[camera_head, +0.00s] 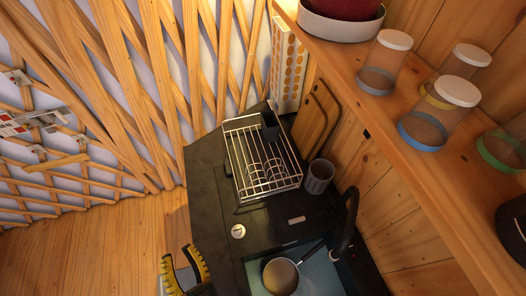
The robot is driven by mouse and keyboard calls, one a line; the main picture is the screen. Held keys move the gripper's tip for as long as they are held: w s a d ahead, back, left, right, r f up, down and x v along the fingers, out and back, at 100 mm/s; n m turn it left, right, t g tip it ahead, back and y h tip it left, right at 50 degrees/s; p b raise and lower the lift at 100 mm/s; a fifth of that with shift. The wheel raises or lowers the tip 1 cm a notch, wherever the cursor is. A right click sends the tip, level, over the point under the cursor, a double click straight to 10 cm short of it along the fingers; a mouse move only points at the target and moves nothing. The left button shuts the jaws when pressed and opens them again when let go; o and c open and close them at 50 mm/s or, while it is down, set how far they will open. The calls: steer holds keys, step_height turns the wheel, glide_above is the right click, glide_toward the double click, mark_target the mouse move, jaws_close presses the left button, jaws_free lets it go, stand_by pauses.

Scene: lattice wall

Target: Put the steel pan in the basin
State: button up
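The steel pan (280,276) is a round, shiny pan with its handle pointing up and right. It is in the basin (322,278), a pale blue sunken area in the dark counter at the bottom of the view. The pan's lower edge is close to the picture's bottom edge. I cannot tell whether it rests flat on the basin floor.
A black faucet (348,222) stands at the basin's right. A wooden shelf (425,175) with lidded jars overhangs at right. Wooden floor (110,240) lies open at left.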

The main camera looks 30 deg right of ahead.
steer(key=w+r+n+y, duration=0.2)
steer(key=r+n+y, duration=0.1)
steer(key=r, duration=0.6)
steer(key=w+r+n+t+y, duration=0.1)
steer(key=w+r+n+y, duration=0.2)
steer(key=r, duration=0.6)
steer(key=r+n+y, duration=0.4)
steer(key=r, duration=0.5)
steer(key=s+d+r+m+h, duration=0.1)
steer(key=d+r+m+h, duration=0.1)
steer(key=d+r+h, duration=0.3)
steer(key=s+d+r+m+h, duration=0.1)
steer(key=d+r+h, duration=0.4)
steer(key=d, duration=0.7)
steer(key=shift+s+m+h, duration=0.4)
steer(key=shift+m+h, duration=0.3)
steer(key=shift+h, duration=0.1)
step_height(320, 180, up, 7)
steer(key=p, duration=0.7)
